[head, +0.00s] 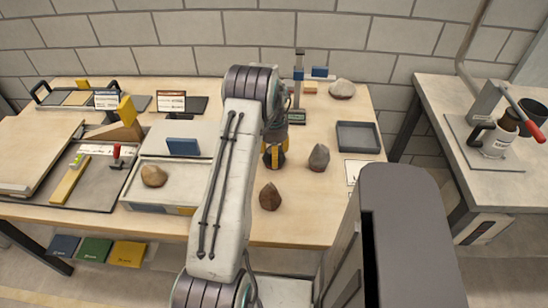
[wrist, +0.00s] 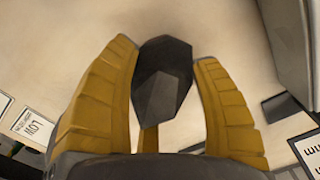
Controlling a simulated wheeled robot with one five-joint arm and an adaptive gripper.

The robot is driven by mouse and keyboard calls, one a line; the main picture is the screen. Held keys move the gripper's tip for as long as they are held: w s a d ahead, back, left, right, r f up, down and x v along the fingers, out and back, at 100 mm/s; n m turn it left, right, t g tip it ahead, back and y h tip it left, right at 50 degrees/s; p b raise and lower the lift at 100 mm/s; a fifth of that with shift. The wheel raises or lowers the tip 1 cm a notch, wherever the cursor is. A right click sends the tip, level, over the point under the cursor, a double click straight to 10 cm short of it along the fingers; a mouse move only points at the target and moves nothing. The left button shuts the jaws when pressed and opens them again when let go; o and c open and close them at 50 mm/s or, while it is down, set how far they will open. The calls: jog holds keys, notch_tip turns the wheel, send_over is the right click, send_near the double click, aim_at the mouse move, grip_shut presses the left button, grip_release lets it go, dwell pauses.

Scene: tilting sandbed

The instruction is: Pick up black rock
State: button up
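The black rock (wrist: 163,78) shows in the wrist view as a dark faceted lump between the tips of my gripper's yellow fingers (wrist: 166,55). One finger stands on each side, very close to the rock's upper part, with gaps lower down. The fingers are spread wide; firm contact cannot be made out. In the head view my gripper (head: 274,155) points down at the middle of the table, around a dark shape. My arm hides part of this area.
A grey rock (head: 319,157) lies to the right of my gripper and a brown rock (head: 270,197) in front. A tan rock (head: 154,176) is on a tray at left. A pale rock (head: 341,89) lies at the back. An empty grey tray (head: 358,137) is at right.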

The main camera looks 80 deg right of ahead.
jog(key=c, duration=0.6)
jog(key=shift+c, duration=0.2)
jog(key=shift+r, duration=0.1)
